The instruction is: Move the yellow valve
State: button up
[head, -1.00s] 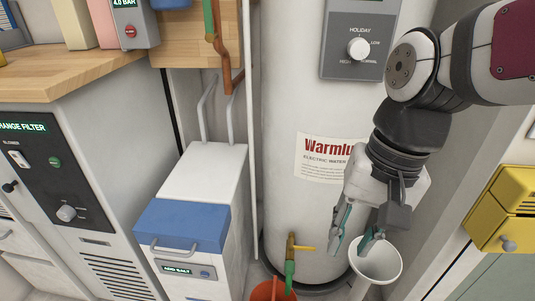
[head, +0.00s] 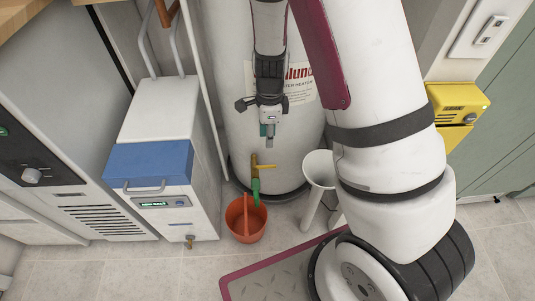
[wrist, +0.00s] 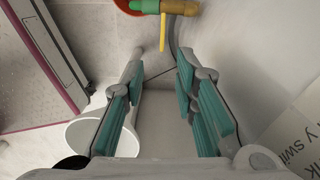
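The yellow valve (head: 265,166) is a small yellow lever on a brass tap low on the front of the white water heater. In the head view the lever points right. In the wrist view the yellow lever (wrist: 162,33) shows near the top, beyond the fingertips. A green hose end (head: 256,188) hangs from the tap over an orange bucket (head: 238,224). My gripper (head: 269,142) is just above the valve, pointing down and apart from it. In the wrist view my gripper (wrist: 160,68) is open, with nothing between its teal-padded fingers.
A white funnel-topped pipe (head: 319,172) stands right of the valve. A white cabinet with a blue lid (head: 148,163) stands left. A thin white vertical pipe (head: 205,100) runs beside the heater (head: 235,120). A yellow box (head: 456,103) is on the right.

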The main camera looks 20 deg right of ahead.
aim_at(264, 167)
jog(key=shift+m, duration=0.3)
jog(key=f+b, duration=0.2)
jog(key=f, duration=0.3)
jog(key=f+b, duration=0.2)
jog(key=f, duration=0.3)
jog(key=f+b, duration=0.2)
jog(key=f, duration=0.2)
jog(key=shift+w+d+f+b, duration=0.15)
jog(key=shift+d+f+b, duration=0.1)
jog(key=shift+f+b, duration=0.15)
grip_shut()
